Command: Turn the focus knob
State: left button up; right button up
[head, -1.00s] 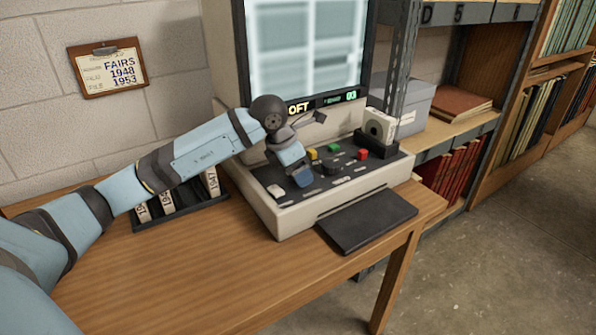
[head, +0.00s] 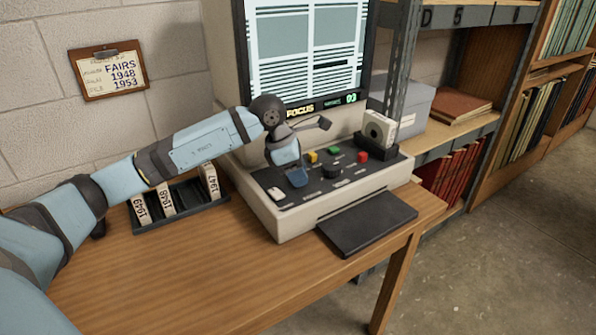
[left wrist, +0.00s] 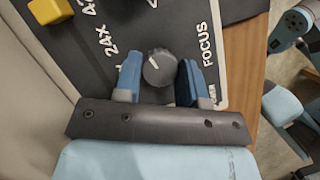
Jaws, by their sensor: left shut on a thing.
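The focus knob (left wrist: 158,67), dark and round with a white pointer line, sits beside the FOCUS lettering in the left wrist view. My left gripper (left wrist: 160,80) has a blue finger on each side of it and is shut on it. In the head view my left gripper (head: 296,176) reaches down to the reader's control panel and hides the knob. The reader's screen (head: 308,50) shows sharp dark lines of text, with a yellow FOCUS label (head: 300,110) and a green 03 below. My right gripper is not in view.
The panel also has yellow (head: 312,157), green (head: 334,151) and red (head: 363,156) buttons and another dark knob (head: 332,171). A white film box (head: 380,128) stands behind them. A black tray (head: 190,205) holds labelled boxes at left. The wooden table front (head: 190,280) is clear.

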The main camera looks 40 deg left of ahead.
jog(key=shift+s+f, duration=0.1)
pick_arm(q)
jog(key=o, duration=0.9)
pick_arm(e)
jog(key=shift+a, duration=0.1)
pick_arm(q)
jog(key=p+v, duration=0.1)
jog(key=v, duration=0.3)
jog(key=shift+a+r, duration=0.1)
jog(key=shift+r, duration=0.25)
jog(key=p+v, duration=0.1)
jog(key=v, duration=0.8)
jog(key=shift+s+a+p, duration=0.1)
jog(key=shift+p, duration=0.2)
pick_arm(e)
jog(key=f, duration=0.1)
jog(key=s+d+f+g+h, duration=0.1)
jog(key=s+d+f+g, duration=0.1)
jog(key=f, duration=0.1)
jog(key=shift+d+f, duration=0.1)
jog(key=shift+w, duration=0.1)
